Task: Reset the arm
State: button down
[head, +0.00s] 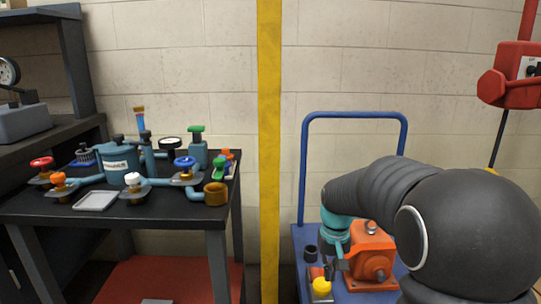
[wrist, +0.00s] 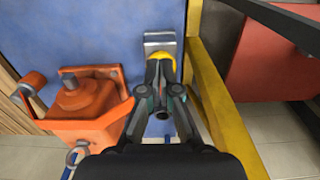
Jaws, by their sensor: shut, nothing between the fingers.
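My arm reaches in from the right in the head view. My gripper (head: 328,269) points down over the blue cart, just above a small yellow-topped grey part (head: 321,288). In the wrist view my gripper (wrist: 161,72) is shut with nothing held. The yellow top (wrist: 161,57) of the part shows right by the fingertips, and I cannot tell whether they touch it. An orange motor (head: 371,262) stands close to the right of my gripper. It shows at the left in the wrist view (wrist: 92,103).
The blue cart (head: 304,240) has a tall handle. A red box (head: 515,75) hangs at the upper right.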

jog(key=s+r+t, duration=0.2)
jog(key=s+r, duration=0.2)
jog(key=s, duration=0.8)
jog(key=s+r+t, duration=0.3)
jog(key=s+r, duration=0.2)
jog(key=s, duration=0.7)
jog(key=shift+s+a+r+t, duration=0.2)
jog(key=shift+s+r+t, duration=0.1)
dwell(0.5)
